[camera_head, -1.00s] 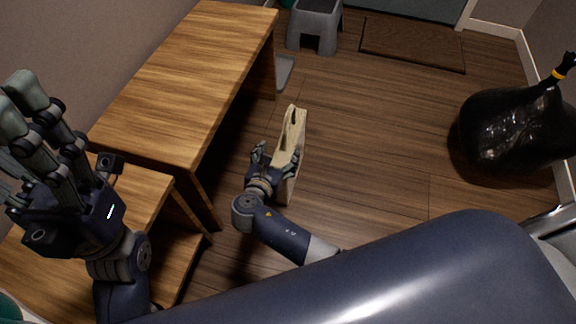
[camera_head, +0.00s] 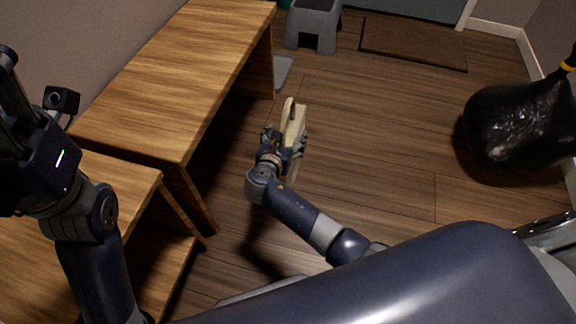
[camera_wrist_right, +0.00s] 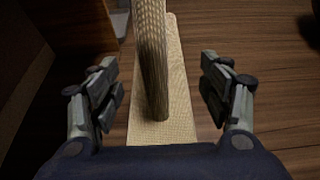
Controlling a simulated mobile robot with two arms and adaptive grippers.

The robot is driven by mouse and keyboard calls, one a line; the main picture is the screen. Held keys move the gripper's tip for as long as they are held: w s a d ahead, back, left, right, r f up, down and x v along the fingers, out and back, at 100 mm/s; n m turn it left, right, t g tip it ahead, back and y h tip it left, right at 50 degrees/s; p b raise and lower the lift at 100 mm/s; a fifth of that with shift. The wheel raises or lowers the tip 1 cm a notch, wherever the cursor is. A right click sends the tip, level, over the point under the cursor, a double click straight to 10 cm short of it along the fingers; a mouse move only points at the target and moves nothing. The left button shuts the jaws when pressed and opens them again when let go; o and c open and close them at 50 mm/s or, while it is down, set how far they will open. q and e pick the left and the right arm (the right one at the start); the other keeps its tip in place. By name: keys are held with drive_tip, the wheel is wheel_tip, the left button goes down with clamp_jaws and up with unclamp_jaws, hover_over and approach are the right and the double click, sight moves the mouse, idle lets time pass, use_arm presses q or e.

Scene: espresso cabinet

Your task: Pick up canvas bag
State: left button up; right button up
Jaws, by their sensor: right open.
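The canvas bag (camera_head: 292,128) is beige and stands on the wooden floor in the middle of the head view, right of the wooden table. My right gripper (camera_head: 283,140) is at its near end. In the right wrist view the bag (camera_wrist_right: 176,85) runs up the middle with its dark woven handle (camera_wrist_right: 152,60) arching toward the camera. The open fingers of my right gripper (camera_wrist_right: 163,88) lie on both sides of the bag with gaps, not closed on it. My left gripper is raised at the left edge of the head view, partly cut off; its fingertips are out of frame.
A wooden table (camera_head: 190,70) and a lower wooden bench (camera_head: 110,185) stand on the left. A grey step stool (camera_head: 313,22) and brown mat (camera_head: 413,43) are at the back. A black garbage bag (camera_head: 515,125) sits on the right. Floor right of the bag is clear.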

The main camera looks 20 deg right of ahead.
clamp_jaws()
drive_tip(key=shift+r, duration=0.1)
drive_tip(key=shift+r, duration=0.1)
